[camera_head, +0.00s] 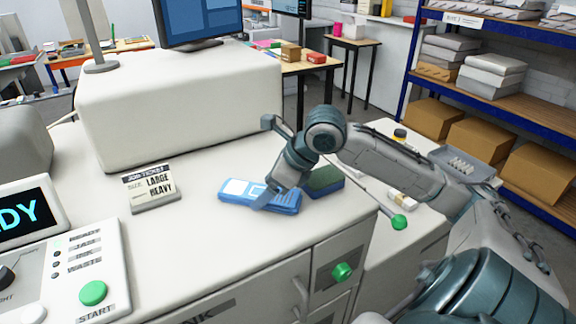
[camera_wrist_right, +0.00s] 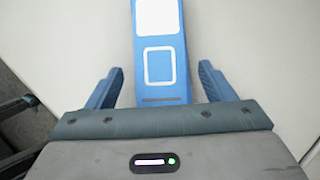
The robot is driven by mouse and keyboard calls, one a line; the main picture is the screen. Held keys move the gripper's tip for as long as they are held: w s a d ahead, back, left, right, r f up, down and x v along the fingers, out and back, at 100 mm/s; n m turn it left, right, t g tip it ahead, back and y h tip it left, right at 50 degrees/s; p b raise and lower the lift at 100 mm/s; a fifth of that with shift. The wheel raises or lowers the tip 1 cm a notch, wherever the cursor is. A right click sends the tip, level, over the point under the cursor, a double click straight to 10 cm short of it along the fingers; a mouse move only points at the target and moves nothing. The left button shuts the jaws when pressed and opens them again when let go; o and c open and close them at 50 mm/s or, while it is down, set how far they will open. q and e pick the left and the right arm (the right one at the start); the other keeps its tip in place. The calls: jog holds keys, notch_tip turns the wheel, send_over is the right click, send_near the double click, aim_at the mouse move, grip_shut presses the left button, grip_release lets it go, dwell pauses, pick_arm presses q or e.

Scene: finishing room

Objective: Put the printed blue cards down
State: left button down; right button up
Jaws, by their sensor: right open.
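The printed blue cards (camera_head: 233,189) lie as a flat stack on the white machine top, with a white patch and a white outlined square on the upper face. They also show in the right wrist view (camera_wrist_right: 158,35), running away from the gripper. My right gripper (camera_head: 272,200) is low over the near right end of the stack. In the right wrist view its two blue fingers (camera_wrist_right: 159,85) stand apart, one on each side of the cards, with a visible gap on both sides. My left gripper is not in view.
A dark green and blue block (camera_head: 325,181) sits right behind the gripper. A job ticket (camera_head: 150,188) stands left of the cards. A green-knobbed lever (camera_head: 398,222) sticks out on the right. The START panel (camera_head: 85,270) is at front left. The top in front of the cards is clear.

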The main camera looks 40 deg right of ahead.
jog(key=shift+b+v, duration=0.35)
jog(key=shift+v, duration=0.7)
jog(key=shift+s+d+r+b, duration=0.15)
jog(key=shift+s+d+b, duration=0.05)
jog(key=shift+b, duration=0.55)
pick_arm(q)
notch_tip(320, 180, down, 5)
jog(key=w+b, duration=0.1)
jog(key=b, duration=0.2)
pick_arm(e)
jog(key=shift+v, duration=1.1)
jog(key=b+v, duration=0.3)
jog(key=shift+a, duration=0.15)
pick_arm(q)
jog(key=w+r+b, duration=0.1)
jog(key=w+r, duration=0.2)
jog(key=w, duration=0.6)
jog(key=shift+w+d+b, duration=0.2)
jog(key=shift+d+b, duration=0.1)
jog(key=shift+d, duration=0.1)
pick_arm(e)
jog(key=shift+v, duration=1.75)
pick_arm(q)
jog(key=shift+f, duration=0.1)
pick_arm(e)
jog(key=shift+w, duration=0.1)
jog(key=shift+r, duration=0.1)
